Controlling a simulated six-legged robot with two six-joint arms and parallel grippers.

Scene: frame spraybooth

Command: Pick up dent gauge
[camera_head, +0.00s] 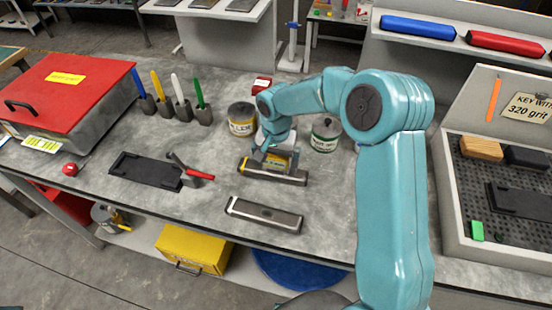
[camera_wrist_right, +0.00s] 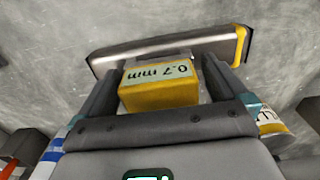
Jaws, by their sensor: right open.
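In the right wrist view the yellow block (camera_wrist_right: 158,90) of the gauge sits between the two spread fingers (camera_wrist_right: 157,70), with a gap visible on each side. The bar lies across, beyond the fingertips. My left gripper is not in view.
A similar grey bar (camera_head: 264,214) lies nearer the bench's front edge. Cans stand close by on the left (camera_head: 241,119) and right (camera_head: 325,134).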

